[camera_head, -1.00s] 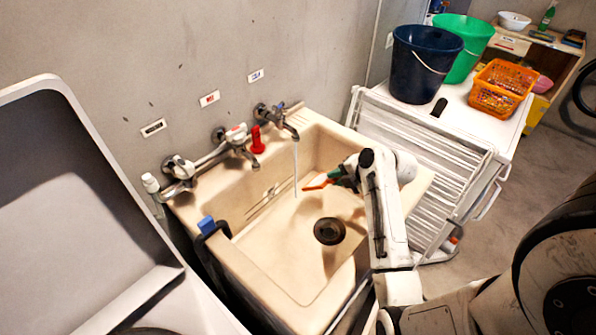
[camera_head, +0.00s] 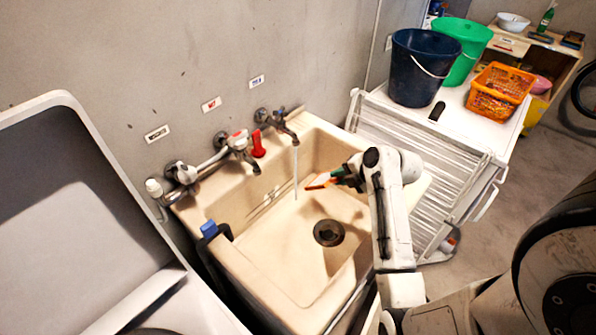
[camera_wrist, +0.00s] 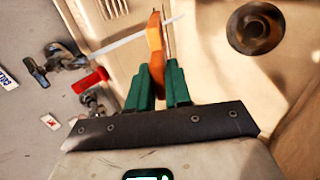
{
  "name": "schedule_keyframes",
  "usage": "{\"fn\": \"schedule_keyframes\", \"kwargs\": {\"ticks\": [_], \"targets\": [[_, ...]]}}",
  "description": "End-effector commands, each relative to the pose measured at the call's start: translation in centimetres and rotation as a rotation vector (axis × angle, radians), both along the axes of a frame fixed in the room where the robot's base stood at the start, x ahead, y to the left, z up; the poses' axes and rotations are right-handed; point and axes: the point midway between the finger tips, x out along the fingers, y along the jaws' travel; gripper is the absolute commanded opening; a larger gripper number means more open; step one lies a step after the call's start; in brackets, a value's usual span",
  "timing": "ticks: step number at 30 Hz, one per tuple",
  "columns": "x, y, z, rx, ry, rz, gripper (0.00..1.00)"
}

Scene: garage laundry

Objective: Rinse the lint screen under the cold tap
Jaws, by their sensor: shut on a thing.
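My gripper (camera_head: 340,177) has green fingers and is shut on the orange-framed lint screen (camera_head: 319,183), held tilted above the sink basin. In the wrist view the screen (camera_wrist: 155,48) stands edge-on between the fingers (camera_wrist: 158,84). The cold tap (camera_head: 276,121), at the right end of the tap row under a blue-lettered label, is running. Its thin water stream (camera_head: 295,170) falls just left of the screen's tip in the head view. In the wrist view the stream (camera_wrist: 120,37) crosses near the screen's far end; I cannot tell whether they touch.
The beige sink (camera_head: 262,250) has a dark drain (camera_head: 328,232). A red-handled tap and another tap sit left along the wall. A blue clip (camera_head: 209,229) is on the left rim. A white drying rack (camera_head: 425,150) stands right, near buckets and an orange basket (camera_head: 499,91).

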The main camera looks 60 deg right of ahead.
Motion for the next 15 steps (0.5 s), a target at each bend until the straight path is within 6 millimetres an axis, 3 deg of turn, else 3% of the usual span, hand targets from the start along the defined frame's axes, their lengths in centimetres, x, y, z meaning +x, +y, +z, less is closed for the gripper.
{"fn": "schedule_keyframes", "kwargs": {"ticks": [15], "targets": [[-1.7, 0.4, 4.8, -0.001, -0.001, -0.001, 0.00]]}}
